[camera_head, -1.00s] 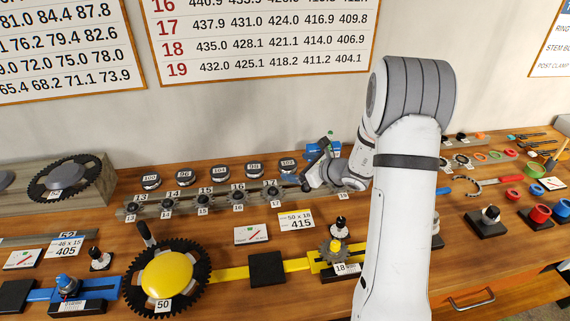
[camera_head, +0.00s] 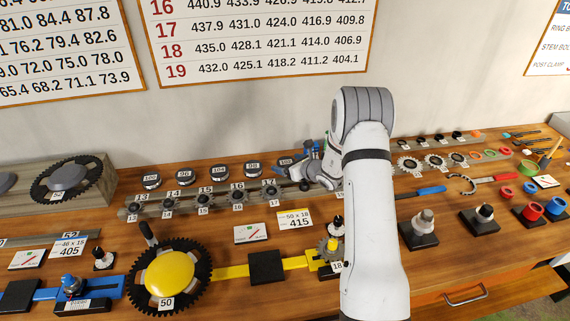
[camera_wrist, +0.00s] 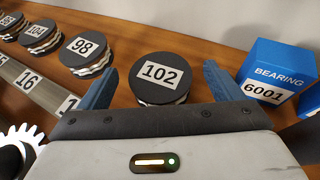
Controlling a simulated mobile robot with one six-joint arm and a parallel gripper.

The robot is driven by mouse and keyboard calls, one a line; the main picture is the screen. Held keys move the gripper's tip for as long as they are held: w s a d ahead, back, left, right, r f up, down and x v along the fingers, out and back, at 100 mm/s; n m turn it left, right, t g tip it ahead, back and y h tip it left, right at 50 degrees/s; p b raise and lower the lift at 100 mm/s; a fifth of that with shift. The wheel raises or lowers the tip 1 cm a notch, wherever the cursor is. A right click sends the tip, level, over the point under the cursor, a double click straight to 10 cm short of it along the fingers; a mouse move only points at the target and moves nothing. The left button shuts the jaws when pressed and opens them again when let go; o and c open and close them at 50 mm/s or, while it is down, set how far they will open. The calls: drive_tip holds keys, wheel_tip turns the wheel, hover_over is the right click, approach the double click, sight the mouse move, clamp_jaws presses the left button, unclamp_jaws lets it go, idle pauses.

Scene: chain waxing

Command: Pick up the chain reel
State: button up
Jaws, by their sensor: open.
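The chain reels are round black discs with light chain edges, standing in a row at the back of the bench. The reel marked 102 (camera_wrist: 160,77) shows upright in the wrist view, between the two blue fingers of my open, empty gripper (camera_wrist: 158,88). It shows clear space on both sides, and no finger appears to touch it. In the head view the 102 reel (camera_head: 286,161) is partly covered by my gripper (camera_head: 302,167). The reel marked 98 (camera_wrist: 84,50) is to its left.
A blue bearing box (camera_wrist: 276,75) marked 6001 stands right of the 102 reel. A numbered sprocket rail (camera_head: 205,197) runs in front of the reels. More reels, such as 104 (camera_head: 219,171), stand farther left. The wall (camera_head: 250,115) is close behind.

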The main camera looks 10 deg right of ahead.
drive_tip(key=shift+x, duration=1.15)
drive_tip(key=shift+c, duration=0.6)
drive_tip(key=shift+r, duration=0.1)
drive_tip(key=c, duration=1.2)
drive_tip(key=shift+c, duration=0.2)
